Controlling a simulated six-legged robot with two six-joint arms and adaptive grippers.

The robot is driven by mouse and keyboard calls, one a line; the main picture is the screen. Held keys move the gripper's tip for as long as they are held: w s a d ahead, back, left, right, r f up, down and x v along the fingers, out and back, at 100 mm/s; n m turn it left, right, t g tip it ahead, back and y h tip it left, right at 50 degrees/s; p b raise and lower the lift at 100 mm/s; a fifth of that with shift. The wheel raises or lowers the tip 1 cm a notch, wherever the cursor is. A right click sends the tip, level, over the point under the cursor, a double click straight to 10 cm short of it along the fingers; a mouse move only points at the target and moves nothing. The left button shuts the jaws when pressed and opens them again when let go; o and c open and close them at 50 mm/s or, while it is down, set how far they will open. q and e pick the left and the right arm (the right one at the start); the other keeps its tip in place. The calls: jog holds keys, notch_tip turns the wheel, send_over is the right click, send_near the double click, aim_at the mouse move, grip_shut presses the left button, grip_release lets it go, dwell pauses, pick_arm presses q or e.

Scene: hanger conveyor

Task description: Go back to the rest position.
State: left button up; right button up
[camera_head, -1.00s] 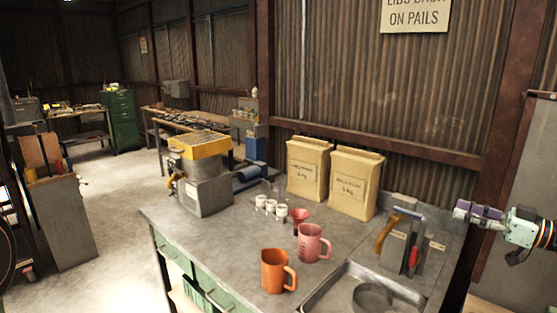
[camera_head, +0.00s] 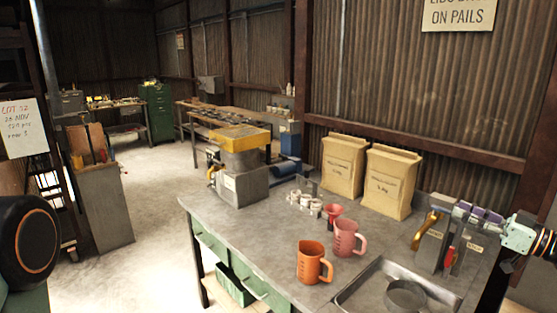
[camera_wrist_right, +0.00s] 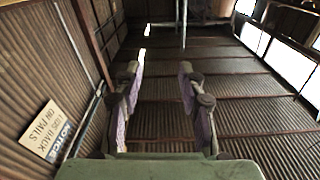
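My right gripper (camera_head: 463,211) reaches in from the right edge in the head view, in front of the corrugated wall and above the tool holder at the bench's right end. In the right wrist view its two purple-padded fingers (camera_wrist_right: 160,72) stand apart with nothing between them. It is open and empty. My left gripper is not in view.
The bench (camera_head: 262,232) holds a yellow-topped machine (camera_head: 240,180), white cups, a red funnel, an orange jug (camera_head: 311,262), a pink jug (camera_head: 346,238), two paper bags (camera_head: 390,182) and a metal tray. The tool holder (camera_head: 432,247) stands below my right gripper. Open floor lies left.

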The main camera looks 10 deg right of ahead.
jog(key=w+a+f+m+h, duration=0.1)
jog(key=w+a+f+m, duration=0.15)
jog(key=a, duration=0.45)
jog(key=w+a+f+m+h, duration=0.1)
jog(key=w+a+f, duration=0.1)
jog(key=a+f, duration=0.3)
jog(key=s+a+f+m+g+h, duration=0.1)
jog(key=s+a+f+g+h, duration=0.15)
jog(key=a+f, duration=0.45)
jog(key=s+a+f+m+g+h, duration=0.1)
jog(key=s+a+f+m+g, duration=0.1)
jog(key=s+a+f, duration=0.4)
jog(key=s+a+f+g+h, duration=0.1)
jog(key=s+a+f+g, duration=0.45)
jog(key=s+f, duration=0.5)
jog(key=s+g+h, duration=0.4)
jog(key=s+g, duration=0.1)
jog(key=s, duration=1.7)
notch_tip(320, 180, down, 24)
jog(key=s+b, duration=0.1)
jog(key=b, duration=2.3)
jog(key=shift+s+a+f+g, duration=0.2)
jog(key=shift+s+g, duration=0.1)
